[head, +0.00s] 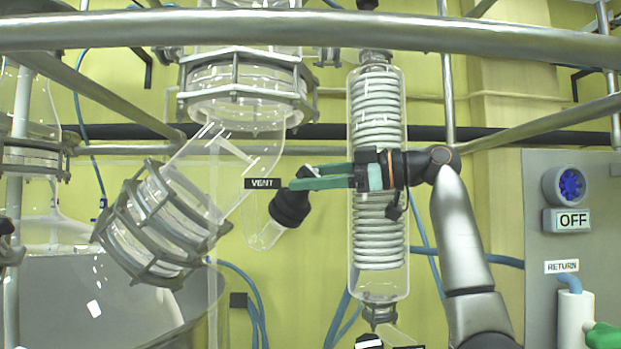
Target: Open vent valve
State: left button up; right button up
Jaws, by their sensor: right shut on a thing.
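The vent valve (290,205) is a black knob on a short clear glass side arm, left of the coil condenser. A black label reading VENT (262,183) shows just left of it. My right gripper (298,179) reaches in from the right, across the front of the condenser. Its green fingers are shut on the top of the vent valve, at a pale tip by the knob. The fingertips partly cover this tip. My left gripper is not in view.
A coil condenser (378,235) stands upright behind my right gripper. A clamped glass elbow (165,222) is at left. Metal frame bars (300,30) cross the top. A grey panel (540,215) with a blue knob and an OFF label stands at right.

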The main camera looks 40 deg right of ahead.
jog(key=shift+n+g+y, duration=0.3)
jog(key=shift+n+g, duration=0.1)
jog(key=shift+n, duration=0.2)
jog(key=o, duration=1.4)
jog(key=shift+d, duration=0.1)
jog(key=v, duration=0.7)
jog(key=shift+s, duration=0.25)
